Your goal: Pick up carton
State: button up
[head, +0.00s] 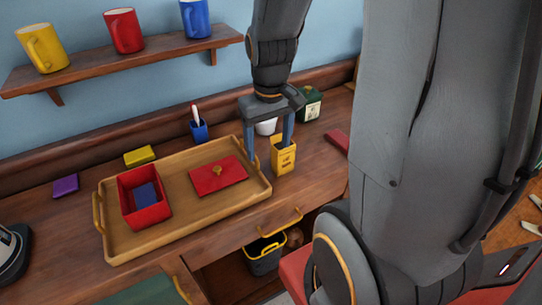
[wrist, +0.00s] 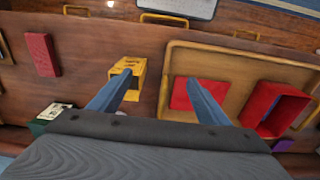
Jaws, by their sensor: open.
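A yellow carton (head: 283,160) with dark print stands on the wooden desk, just right of the tray. It also shows in the wrist view (wrist: 130,66), left of centre, partly covered by one finger. My gripper (head: 268,151) is open, with blue fingers pointing down. In the head view one finger overlaps the carton's top and the other is over the tray's right edge. In the wrist view the gap between the fingertips (wrist: 161,76) lies mostly right of the carton. Nothing is between the fingers. Whether a finger touches the carton I cannot tell.
The wooden tray (head: 118,248) holds a red box (head: 133,217) and a red envelope-like item (head: 217,177). Behind are a blue pen cup (head: 199,131), a white cup (head: 266,127) and a green box (head: 312,106). A red block (head: 338,141) lies right. A mug shelf (head: 110,69) is above.

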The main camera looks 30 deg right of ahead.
send_over(283, 156)
jog(key=w+d, duration=0.1)
jog(key=w, duration=0.1)
jog(key=shift+s+d+f+n+g, duration=0.1)
jog(key=shift+f+n+g, duration=0.1)
jog(key=shift+f, duration=0.35)
jog(key=shift+s+f+n+g, duration=0.1)
jog(key=shift+f+g, duration=0.1)
jog(key=shift+f, duration=0.3)
jog(key=shift+w+f+p, duration=0.2)
jog(key=shift+f+p, duration=0.6)
jog(key=shift+f, duration=3.1)
jog(key=c, duration=1.1)
